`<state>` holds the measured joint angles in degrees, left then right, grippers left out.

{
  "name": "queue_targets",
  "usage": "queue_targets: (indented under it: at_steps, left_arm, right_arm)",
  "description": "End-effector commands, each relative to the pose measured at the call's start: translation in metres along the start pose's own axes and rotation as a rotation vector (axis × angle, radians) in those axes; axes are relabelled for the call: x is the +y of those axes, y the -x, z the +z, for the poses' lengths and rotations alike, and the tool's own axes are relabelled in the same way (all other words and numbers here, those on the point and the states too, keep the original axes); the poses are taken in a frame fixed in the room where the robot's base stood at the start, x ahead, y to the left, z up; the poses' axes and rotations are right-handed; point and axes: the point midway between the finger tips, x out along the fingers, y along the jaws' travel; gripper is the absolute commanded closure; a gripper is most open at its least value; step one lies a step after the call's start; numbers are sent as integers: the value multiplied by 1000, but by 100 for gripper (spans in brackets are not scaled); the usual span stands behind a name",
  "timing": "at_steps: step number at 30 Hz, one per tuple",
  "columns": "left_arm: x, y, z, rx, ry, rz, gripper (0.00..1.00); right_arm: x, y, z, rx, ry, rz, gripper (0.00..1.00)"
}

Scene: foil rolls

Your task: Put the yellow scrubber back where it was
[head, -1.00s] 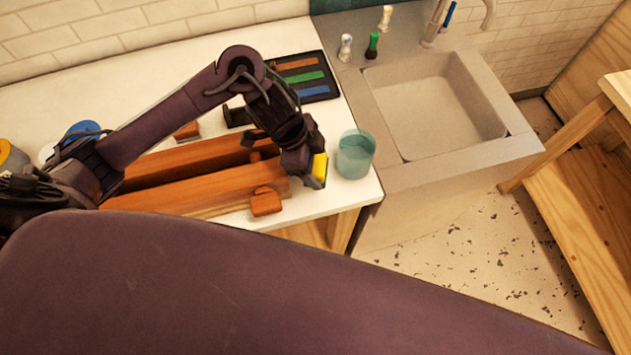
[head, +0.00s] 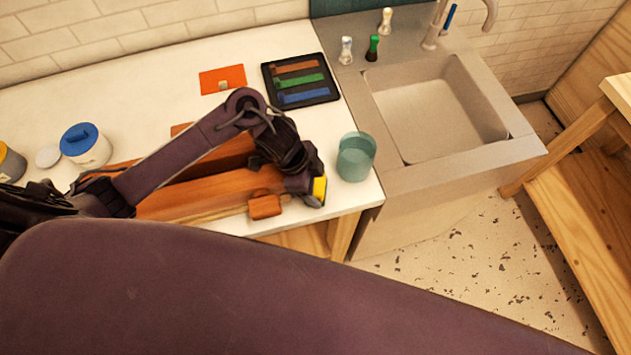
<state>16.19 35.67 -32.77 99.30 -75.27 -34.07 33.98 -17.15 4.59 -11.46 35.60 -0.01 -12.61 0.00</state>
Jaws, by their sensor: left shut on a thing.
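The yellow scrubber (head: 319,188) is at the tip of my left gripper (head: 312,189), near the front right edge of the white counter. My left gripper is shut on it; the fingers are mostly hidden by the wrist, and I cannot tell whether the scrubber touches the counter. A teal translucent cup (head: 356,157) stands just to the right of the scrubber, apart from it. My right gripper is not in view.
A brown wooden rack (head: 205,194) lies under my left arm, with an orange-brown block (head: 265,206) at its front. A black tray (head: 330,94) with coloured strips, an orange card (head: 222,79) and a blue-lidded jar (head: 86,146) stand behind. The sink (head: 435,110) is at right.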

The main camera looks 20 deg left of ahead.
Motion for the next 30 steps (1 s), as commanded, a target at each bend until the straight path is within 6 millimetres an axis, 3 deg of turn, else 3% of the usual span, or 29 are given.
queue_targets:
  at_steps: [2, 3, 7, 16, 20, 30]
  left_arm:
    - [0, -3, 2, 0, 0, 0, 54]
    - [0, -3, 1, 0, 0, 0, 29]
    - [1, -3, 1, 0, 1, 2, 12]
    - [2, -3, 1, 0, 2, 5, 11]
    - [0, 7, 0, 0, 1, 1, 11]
    - [-1, 82, 0, -6, -3, -5, 11]
  right_arm:
    - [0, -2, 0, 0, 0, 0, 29]
    - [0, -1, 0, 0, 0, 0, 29]
    - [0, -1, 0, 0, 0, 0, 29]
    - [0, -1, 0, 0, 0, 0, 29]
    - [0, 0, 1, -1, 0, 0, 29]
    - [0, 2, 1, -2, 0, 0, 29]
